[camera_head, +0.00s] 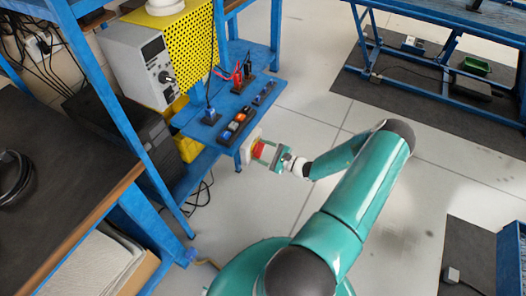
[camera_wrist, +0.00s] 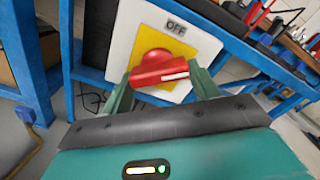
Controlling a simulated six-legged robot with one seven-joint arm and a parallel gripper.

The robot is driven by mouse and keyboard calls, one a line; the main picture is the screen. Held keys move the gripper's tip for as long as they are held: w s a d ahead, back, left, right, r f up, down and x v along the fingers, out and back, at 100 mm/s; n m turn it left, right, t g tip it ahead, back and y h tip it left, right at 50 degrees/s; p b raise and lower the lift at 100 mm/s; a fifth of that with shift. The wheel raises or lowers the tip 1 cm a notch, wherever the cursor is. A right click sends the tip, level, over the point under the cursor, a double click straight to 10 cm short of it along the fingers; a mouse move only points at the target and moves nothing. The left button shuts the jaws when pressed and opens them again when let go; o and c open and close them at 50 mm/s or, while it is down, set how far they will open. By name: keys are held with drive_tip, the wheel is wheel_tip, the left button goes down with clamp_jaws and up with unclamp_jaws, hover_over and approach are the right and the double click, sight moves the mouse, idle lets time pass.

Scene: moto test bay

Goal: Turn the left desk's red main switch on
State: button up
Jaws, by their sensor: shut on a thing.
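The red main switch (camera_wrist: 152,67) is a knob with a bar handle on a yellow square, set on a white plate (camera_wrist: 199,51) marked OFF. In the wrist view its handle lies nearly level, tilted slightly up to the right, with a white mark at its right end. My gripper (camera_wrist: 161,82) is shut on the handle, one green finger at each end. In the head view the red switch (camera_head: 258,150) shows at the front of the left blue desk (camera_head: 190,124), with my gripper (camera_head: 262,153) at it. Part of the knob's lower side is hidden.
A row of coloured sockets (camera_head: 236,125) lies on the desk above the switch. A grey instrument (camera_head: 138,58) stands beside a yellow perforated panel (camera_head: 195,45). A blue leg (camera_wrist: 34,70) rises left of the plate. The floor (camera_head: 322,115) right of the desk is clear.

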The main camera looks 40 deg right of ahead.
drive_tip(key=m, duration=0.4)
drive_tip(key=shift+a, duration=0.1)
drive_tip(key=shift+s+m, duration=0.1)
drive_tip(key=shift+m, duration=1.5)
drive_tip(key=shift+a, duration=0.1)
drive_tip(key=o, duration=1)
drive_tip(key=shift+s, duration=0.1)
drive_tip(key=v, duration=1.3)
drive_tip(key=shift+s, duration=0.35)
